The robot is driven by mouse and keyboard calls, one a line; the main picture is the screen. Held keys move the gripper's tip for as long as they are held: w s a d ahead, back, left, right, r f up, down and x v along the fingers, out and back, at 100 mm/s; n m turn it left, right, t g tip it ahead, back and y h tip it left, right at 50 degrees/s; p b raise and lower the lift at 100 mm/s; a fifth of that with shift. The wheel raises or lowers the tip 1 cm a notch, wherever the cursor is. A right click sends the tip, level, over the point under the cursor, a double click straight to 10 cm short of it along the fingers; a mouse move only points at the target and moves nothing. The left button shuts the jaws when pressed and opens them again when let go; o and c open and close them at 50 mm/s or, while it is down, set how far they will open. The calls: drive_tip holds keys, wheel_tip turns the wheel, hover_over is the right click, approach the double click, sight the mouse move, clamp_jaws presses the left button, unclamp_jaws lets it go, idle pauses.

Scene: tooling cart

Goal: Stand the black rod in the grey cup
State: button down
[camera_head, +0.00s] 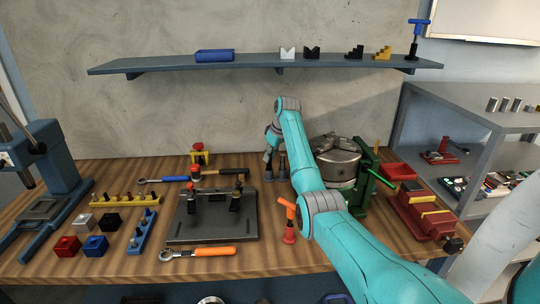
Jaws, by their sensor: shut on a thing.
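My gripper (270,152) is at the back middle of the bench, in front of the wall, and points down. It is small in view and partly hidden by my arm. It is shut on a slim dark thing, which I take to be the black rod (268,168); its lower end is close to the bench top, and I cannot tell whether it touches. A dark grey upright thing (283,168) stands just right of it and may be the grey cup. A light grey square block (83,221) sits at the left among coloured blocks.
A dark plate with clamps (210,226) lies left of my arm. An orange-handled ratchet (200,253) lies in front of it, a hammer (230,171) behind. A round chuck (338,158), a green fixture (362,185) and a red vise (425,213) stand right. A shelf (260,67) hangs above.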

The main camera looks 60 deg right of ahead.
drive_tip(key=shift+f, duration=0.5)
idle(1.1)
drive_tip(key=c, duration=0.5)
unclamp_jaws()
drive_tip(key=shift+c, duration=0.2)
drive_tip(key=shift+r, duration=2.95)
